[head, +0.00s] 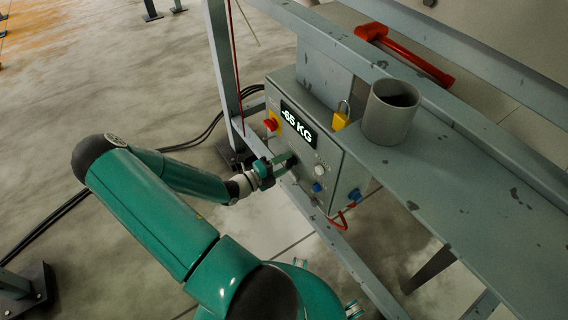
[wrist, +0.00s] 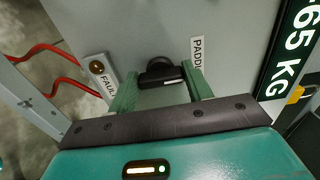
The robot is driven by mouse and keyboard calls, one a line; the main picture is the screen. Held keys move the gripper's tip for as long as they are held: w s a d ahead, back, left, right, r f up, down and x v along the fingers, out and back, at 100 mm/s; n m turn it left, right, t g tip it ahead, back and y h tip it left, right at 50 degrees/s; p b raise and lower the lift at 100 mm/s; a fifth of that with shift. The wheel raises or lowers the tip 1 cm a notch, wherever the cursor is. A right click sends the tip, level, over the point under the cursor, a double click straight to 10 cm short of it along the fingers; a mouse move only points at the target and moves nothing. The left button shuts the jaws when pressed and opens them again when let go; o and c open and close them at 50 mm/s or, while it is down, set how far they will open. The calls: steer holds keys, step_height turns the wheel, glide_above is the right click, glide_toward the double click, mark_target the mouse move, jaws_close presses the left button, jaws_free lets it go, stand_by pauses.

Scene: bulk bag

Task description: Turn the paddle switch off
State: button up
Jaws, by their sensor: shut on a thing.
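The paddle switch (wrist: 161,73) is a black lever on the face of a grey control box (head: 318,158). A white label starting "PADD" sits to its right in the wrist view. My gripper (head: 286,163) reaches the front of the box from the left, below the display. The fingers hide the switch in the head view. I cannot read the lever's on or off position.
The display (head: 298,124) reads -65 KG. A red-and-yellow switch (head: 271,123), a pale knob (head: 320,170) and blue connectors (head: 354,195) are on the box. A yellow padlock (head: 341,120) and a grey cup (head: 390,112) are by the beam. A fault lamp (wrist: 97,67) is near the fingers.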

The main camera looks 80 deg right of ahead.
steer(key=o, duration=1)
steer(key=shift+w+a, duration=0.1)
steer(key=v, duration=1.3)
steer(key=shift+w+a, duration=0.2)
steer(key=shift+a, duration=0.05)
